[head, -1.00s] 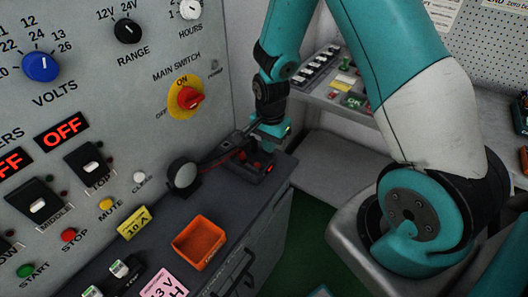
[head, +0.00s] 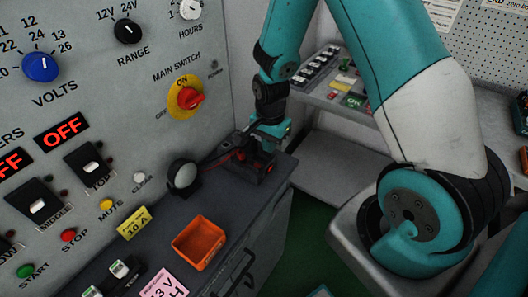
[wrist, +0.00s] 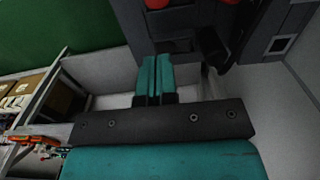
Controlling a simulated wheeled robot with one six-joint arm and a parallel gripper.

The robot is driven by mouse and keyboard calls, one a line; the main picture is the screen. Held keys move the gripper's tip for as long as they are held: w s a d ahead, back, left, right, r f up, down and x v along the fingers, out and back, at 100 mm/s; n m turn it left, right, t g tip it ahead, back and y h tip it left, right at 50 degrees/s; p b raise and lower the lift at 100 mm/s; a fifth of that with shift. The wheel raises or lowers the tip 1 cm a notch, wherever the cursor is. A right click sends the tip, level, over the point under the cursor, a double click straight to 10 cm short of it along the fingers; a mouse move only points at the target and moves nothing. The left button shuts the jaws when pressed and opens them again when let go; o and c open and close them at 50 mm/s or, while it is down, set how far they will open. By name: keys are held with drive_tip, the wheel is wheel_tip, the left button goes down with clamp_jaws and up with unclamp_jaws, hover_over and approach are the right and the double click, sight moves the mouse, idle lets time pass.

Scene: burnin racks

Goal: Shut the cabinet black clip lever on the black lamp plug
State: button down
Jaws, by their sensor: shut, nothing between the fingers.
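A black clip unit (head: 238,170) with red parts sits at the far end of the dark cabinet top, against the grey panel. My gripper (head: 262,146) is right at it, its teal fingers pointing down and hiding part of it. In the wrist view my gripper (wrist: 154,72) is shut, with its two teal fingers together and nothing between them. Dark clip parts with red show at the top of the wrist view, and a black rounded piece (wrist: 210,44) lies just right of the fingertips. I cannot tell whether it is the lever or the lamp plug, nor how far the lever is down.
A round black-rimmed lamp (head: 183,176) stands left of the clip unit, with a cable between them. An orange tray (head: 199,243) and a yellow 10 A label (head: 134,223) lie nearer. The switch panel (head: 150,130) rises on the left. A grey shelf (head: 340,98) stands behind my gripper.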

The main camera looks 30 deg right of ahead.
drive_tip(key=shift+f+b, duration=0.9)
drive_tip(key=shift+f, duration=0.25)
idle(0.9)
wheel_tip(320, 180, up, 7)
drive_tip(key=p, duration=0.6)
idle(0.7)
